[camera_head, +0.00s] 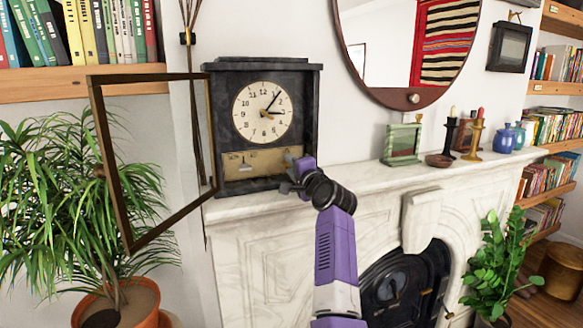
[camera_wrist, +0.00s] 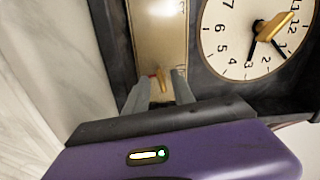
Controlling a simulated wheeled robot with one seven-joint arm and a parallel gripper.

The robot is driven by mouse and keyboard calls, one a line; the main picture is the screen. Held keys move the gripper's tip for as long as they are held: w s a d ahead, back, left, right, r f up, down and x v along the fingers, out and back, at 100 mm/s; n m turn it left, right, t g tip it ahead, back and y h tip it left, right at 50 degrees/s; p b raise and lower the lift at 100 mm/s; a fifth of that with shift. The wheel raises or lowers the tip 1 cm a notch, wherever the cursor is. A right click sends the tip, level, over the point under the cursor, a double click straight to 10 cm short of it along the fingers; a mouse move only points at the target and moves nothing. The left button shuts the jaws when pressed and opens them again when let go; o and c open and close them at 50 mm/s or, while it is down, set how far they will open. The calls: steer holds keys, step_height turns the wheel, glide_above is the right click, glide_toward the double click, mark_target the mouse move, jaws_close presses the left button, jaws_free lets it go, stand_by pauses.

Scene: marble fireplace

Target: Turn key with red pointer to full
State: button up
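A dark stone clock (camera_head: 214,130) stands on the mantel with its framed glass door (camera_head: 122,240) swung open to the left. Below its round white dial (camera_head: 250,108) is a brass panel (camera_head: 262,160). In the wrist view a small gold key with a reddish part (camera_wrist: 163,80) stands out from the brass panel (camera_wrist: 150,45). My gripper (camera_head: 291,177) is at the panel's right end; in the wrist view its two fingers (camera_wrist: 160,88) are apart, one on each side of the key, with gaps visible. The key is hidden in the head view.
A gold piece (camera_wrist: 272,28) stands at the dial's centre. A potted plant (camera_head: 75,195) stands behind the open door at left.

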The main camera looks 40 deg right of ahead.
steer(key=b+v, duration=0.2)
steer(key=v, duration=0.5)
steer(key=shift+s, duration=0.15)
steer(key=shift+s+a+r, duration=0.1)
steer(key=shift+s+a, duration=0.05)
steer(key=shift+s, duration=0.1)
stand_by(0.5)
